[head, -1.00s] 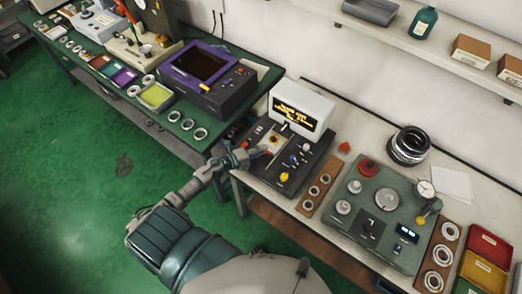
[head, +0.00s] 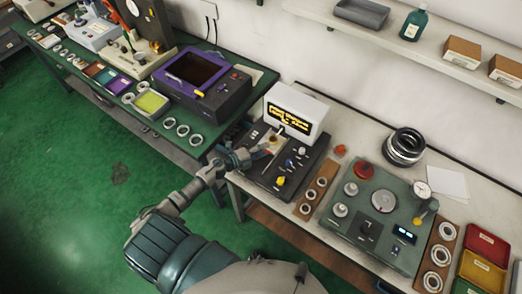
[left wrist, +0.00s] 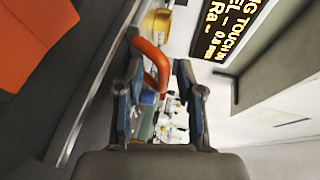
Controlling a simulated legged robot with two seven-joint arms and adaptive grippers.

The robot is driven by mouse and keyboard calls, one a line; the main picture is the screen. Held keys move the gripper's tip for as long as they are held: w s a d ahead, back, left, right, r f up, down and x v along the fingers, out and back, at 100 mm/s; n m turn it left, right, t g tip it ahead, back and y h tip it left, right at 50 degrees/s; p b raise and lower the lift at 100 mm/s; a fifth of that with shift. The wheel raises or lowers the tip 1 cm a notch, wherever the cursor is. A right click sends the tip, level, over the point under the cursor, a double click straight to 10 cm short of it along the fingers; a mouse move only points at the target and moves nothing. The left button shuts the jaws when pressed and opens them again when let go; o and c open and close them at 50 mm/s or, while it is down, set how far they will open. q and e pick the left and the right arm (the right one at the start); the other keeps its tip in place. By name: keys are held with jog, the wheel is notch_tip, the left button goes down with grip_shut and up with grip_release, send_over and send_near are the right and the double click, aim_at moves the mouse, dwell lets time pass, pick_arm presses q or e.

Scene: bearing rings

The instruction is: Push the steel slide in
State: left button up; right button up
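My left gripper (head: 262,154) is over the left side of a dark console (head: 287,165) with a lit white display box (head: 297,112). In the left wrist view the gripper's two fingers (left wrist: 160,100) stand apart. A curved orange handle (left wrist: 158,62) shows between and beyond them, nearer the left finger; I cannot tell whether it touches. A gold round part (left wrist: 156,22) is beyond the handle. A long bright metal edge (left wrist: 92,108) runs along the left of that view. I cannot tell for certain which part is the steel slide. My right gripper is not in view.
A green control box (head: 378,215) stands to the right, with ring boards (head: 316,190) beside it. Stacked dark rings (head: 404,147) are behind it. A purple-framed machine (head: 203,82) is on the green bench to the left. The display overhangs close to the gripper.

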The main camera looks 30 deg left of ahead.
pick_arm(q)
jog(key=shift+r, duration=0.15)
jog(key=v, duration=1.2)
dwell(0.6)
